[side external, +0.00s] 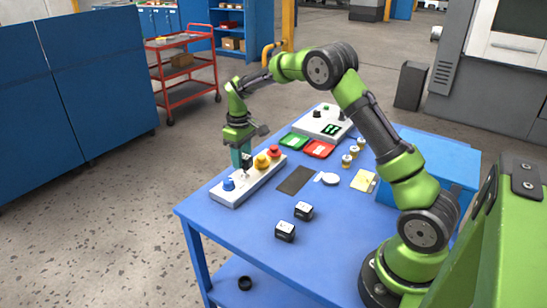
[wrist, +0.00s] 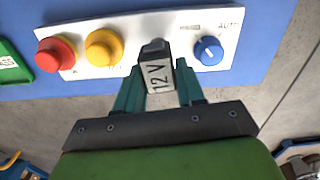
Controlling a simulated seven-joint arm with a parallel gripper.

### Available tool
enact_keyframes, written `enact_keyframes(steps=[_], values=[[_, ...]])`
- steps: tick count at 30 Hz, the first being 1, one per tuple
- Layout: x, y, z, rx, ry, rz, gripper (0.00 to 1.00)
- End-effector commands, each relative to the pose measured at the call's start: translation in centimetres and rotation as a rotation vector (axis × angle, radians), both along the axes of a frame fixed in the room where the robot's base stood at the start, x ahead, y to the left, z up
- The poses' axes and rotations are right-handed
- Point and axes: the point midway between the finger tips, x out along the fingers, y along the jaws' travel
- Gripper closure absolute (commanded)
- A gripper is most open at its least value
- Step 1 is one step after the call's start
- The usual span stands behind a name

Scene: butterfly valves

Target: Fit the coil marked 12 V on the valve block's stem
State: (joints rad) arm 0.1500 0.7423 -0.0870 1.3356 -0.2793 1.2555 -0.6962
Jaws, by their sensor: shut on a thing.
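My gripper (side external: 243,158) points down over the white block with coloured knobs (side external: 226,196) on the blue table. The coil's dark far end overlaps the white block (wrist: 138,24), between the yellow knob (wrist: 104,47) and the blue knob (wrist: 208,51). I cannot tell whether the coil touches the block. No stem shows clearly; one may be hidden behind the coil. Two black, light-topped cubes (side external: 303,210) (side external: 285,231) stand at the table's front; their marks are unreadable.
A red tray (side external: 319,149) and a green tray (side external: 294,141) lie behind the white block, near a grey-white control box (side external: 322,122). A dark mat (side external: 296,180), a white disc (side external: 330,179) and small brass-coloured parts (side external: 347,160) are mid-table. The front left of the table is clear.

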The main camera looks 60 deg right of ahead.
Motion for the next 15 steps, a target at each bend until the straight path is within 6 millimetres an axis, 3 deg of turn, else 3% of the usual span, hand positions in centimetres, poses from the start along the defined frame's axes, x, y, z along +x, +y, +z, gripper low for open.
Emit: enact_keyframes(steps=[15], values=[[-0.01,0.02,-0.76,0.001,0.001,-0.001,0.95]])
